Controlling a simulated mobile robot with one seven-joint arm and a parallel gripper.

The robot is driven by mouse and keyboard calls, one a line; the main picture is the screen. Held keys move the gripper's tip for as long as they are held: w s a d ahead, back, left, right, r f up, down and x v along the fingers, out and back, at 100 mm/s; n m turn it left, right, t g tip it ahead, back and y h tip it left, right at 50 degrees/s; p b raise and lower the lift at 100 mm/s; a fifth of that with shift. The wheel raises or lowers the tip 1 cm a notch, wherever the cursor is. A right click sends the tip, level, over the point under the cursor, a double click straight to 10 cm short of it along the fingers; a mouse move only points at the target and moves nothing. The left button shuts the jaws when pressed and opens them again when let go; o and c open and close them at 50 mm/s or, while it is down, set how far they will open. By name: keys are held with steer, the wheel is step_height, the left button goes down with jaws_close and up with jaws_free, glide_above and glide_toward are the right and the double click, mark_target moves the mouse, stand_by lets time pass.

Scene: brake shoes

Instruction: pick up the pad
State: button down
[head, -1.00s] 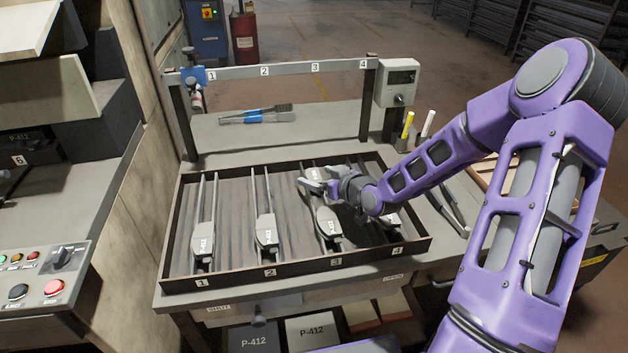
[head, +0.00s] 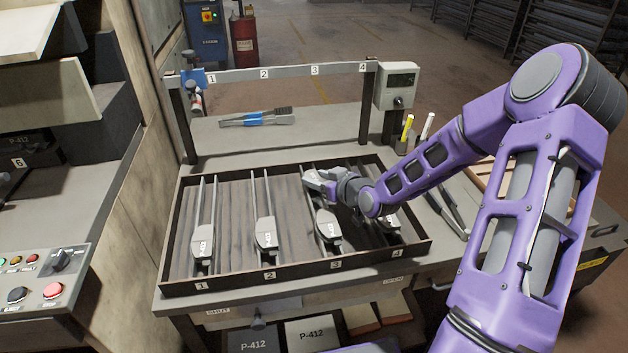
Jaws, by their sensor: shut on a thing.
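A grey pad (head: 327,226) with a white label lies at the front of lane 3 in the dark-framed tray (head: 310,270). My gripper (head: 316,181) is low over lane 3, just behind that labelled pad. Its jaws are closed together on a grey thing, which I take to be a pad; the fingers hide most of it. I cannot tell whether it is lifted clear of the lane. Similar pads lie at the front of lane 1 (head: 203,243), lane 2 (head: 265,234) and lane 4 (head: 391,228), the last partly behind my wrist.
A blue-handled brush (head: 257,118) lies on the bench behind.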

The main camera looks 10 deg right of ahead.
steer(key=shift+f, duration=0.1)
step_height(320, 180, up, 10)
steer(key=p, duration=0.3)
steer(key=s+r+m+h+p, duration=0.1)
steer(key=s+r, duration=0.4)
steer(key=s, duration=0.3)
steer(key=shift+s+a+p, duration=0.2)
steer(key=shift+a+p, duration=0.2)
steer(key=shift+a, duration=0.05)
